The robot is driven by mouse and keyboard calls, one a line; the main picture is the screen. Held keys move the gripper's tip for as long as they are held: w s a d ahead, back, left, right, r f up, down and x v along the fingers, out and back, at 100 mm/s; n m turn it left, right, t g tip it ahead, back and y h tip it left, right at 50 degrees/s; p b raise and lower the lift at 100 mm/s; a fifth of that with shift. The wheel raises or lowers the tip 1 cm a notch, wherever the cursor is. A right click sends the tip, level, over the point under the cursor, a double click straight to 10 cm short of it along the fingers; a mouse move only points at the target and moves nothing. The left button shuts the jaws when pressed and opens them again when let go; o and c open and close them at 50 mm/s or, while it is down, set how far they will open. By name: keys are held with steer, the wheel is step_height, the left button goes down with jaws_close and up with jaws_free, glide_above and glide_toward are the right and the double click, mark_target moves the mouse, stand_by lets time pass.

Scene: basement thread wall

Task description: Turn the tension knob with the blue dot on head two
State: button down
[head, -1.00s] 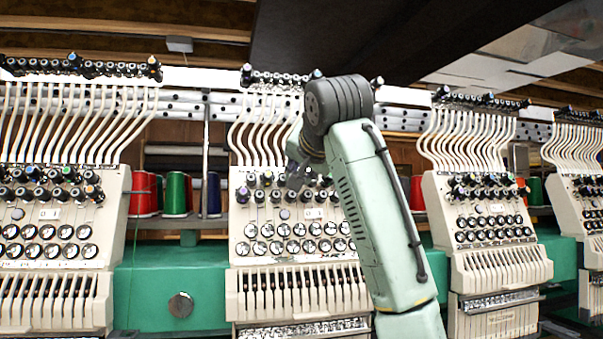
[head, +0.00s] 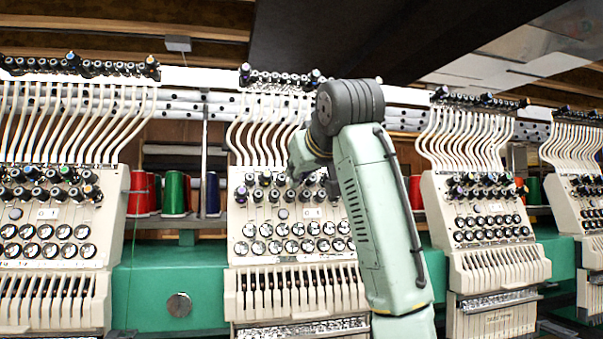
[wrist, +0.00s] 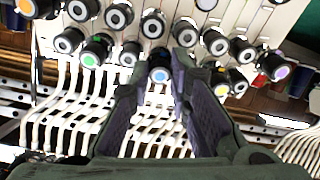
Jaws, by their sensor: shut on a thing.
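The tension knob with the blue dot (wrist: 160,74) is a black knob with a pale ring around a blue centre. In the wrist view it sits between the two dark fingers of my gripper (wrist: 155,68), which is shut on it. The fingers partly hide its sides. Head two (head: 300,250) is the cream machine head in the middle of the head view, with my arm across its right part. In that view my arm hides the fingers and the held knob.
Other tension knobs crowd around, including a green-dot one (wrist: 92,56), a yellow-dot one (wrist: 220,86) and a purple-dot one (wrist: 276,68). White thread tubes (wrist: 70,110) run behind them. Thread cones (head: 174,192) stand on a shelf left of head two.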

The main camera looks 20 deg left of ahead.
steer(key=shift+n, duration=0.5)
steer(key=c, duration=1.5)
jaws_free()
steer(key=shift+s, duration=0.1)
steer(key=v, duration=1.2)
